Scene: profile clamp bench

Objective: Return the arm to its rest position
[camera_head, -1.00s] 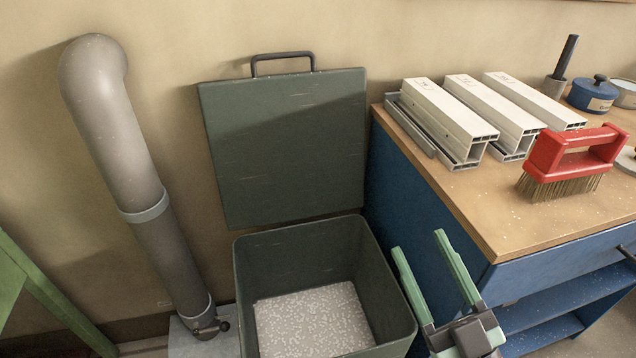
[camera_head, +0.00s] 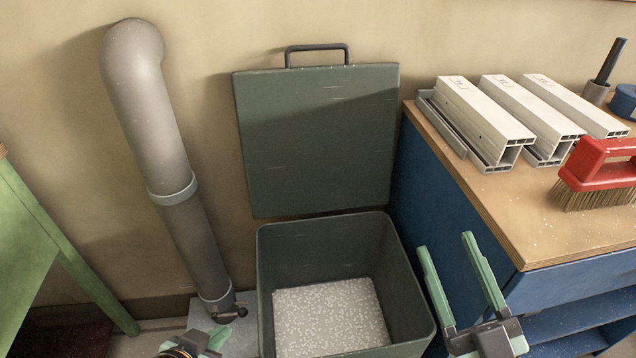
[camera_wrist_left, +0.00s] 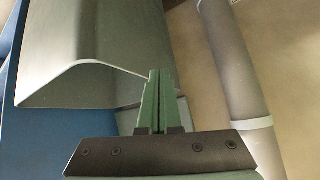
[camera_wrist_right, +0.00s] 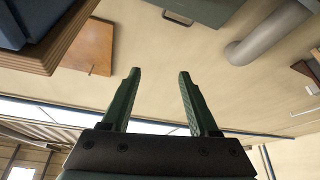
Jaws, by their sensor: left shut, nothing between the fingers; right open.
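My left gripper (camera_head: 208,342) has just its front part in the head view, at the bottom edge, left of the open green bin. In the left wrist view its fingers (camera_wrist_left: 158,75) are shut together with nothing between them, and a bin wall shows close beyond them. My right gripper (camera_head: 446,244) is open and empty, with its fingers pointing up, between the bin and the blue bench in the head view. Its two spread fingers also show in the right wrist view (camera_wrist_right: 156,75). Most of both arms is out of the head view.
The green bin (camera_head: 310,240) stands open with speckled material inside and its lid (camera_head: 315,140) upright behind. A grey pipe (camera_head: 150,110) rises left of it. The blue bench (camera_head: 440,190) carries white profiles (camera_head: 485,110) and a red brush (camera_head: 600,165). A green table (camera_head: 25,235) stands left.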

